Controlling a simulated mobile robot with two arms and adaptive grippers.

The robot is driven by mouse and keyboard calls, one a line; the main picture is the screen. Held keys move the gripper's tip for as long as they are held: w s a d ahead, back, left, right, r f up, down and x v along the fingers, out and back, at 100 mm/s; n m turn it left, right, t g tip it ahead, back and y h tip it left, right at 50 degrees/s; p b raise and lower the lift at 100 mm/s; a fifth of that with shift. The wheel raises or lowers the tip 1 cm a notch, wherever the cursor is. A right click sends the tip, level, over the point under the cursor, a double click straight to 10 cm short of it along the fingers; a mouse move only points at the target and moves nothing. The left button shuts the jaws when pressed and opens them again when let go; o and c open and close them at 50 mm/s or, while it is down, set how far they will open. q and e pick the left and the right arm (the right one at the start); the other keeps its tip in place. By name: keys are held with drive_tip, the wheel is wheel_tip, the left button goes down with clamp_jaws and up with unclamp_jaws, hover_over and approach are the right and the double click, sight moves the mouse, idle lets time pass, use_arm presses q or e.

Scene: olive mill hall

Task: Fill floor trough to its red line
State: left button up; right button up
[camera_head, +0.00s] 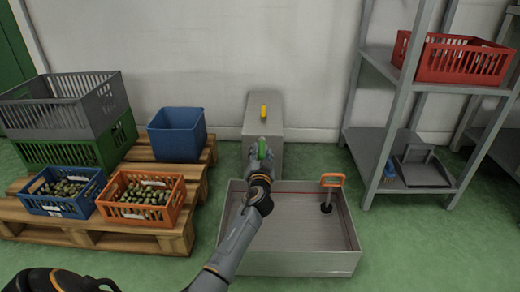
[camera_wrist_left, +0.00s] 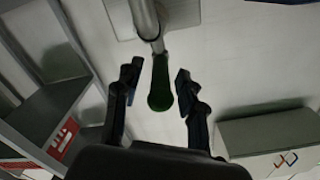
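The floor trough (camera_head: 290,262) is a grey metal box on the floor, with a thin red line along its inner back wall. I see no clear water surface in it. An orange handle (camera_head: 332,180) with a black foot stands inside at its right. My left gripper (camera_head: 262,160) is above the trough's back left edge. In the left wrist view, a green handle (camera_wrist_left: 160,85) on a grey pipe (camera_wrist_left: 146,20) sits between the fingers of my left gripper (camera_wrist_left: 156,82). The fingers are apart, with gaps on both sides. My right gripper is not in view.
A grey block (camera_head: 270,131) with a yellow part (camera_head: 264,112) on top stands behind the trough. Left is a pallet (camera_head: 140,236) with crates of olives and a blue bin (camera_head: 177,134). Right is a metal shelf (camera_head: 372,140) with a red crate (camera_head: 462,62). Green floor is clear in front right.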

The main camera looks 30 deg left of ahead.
use_arm(q)
clamp_jaws()
drive_tip(key=shift+r, duration=0.1)
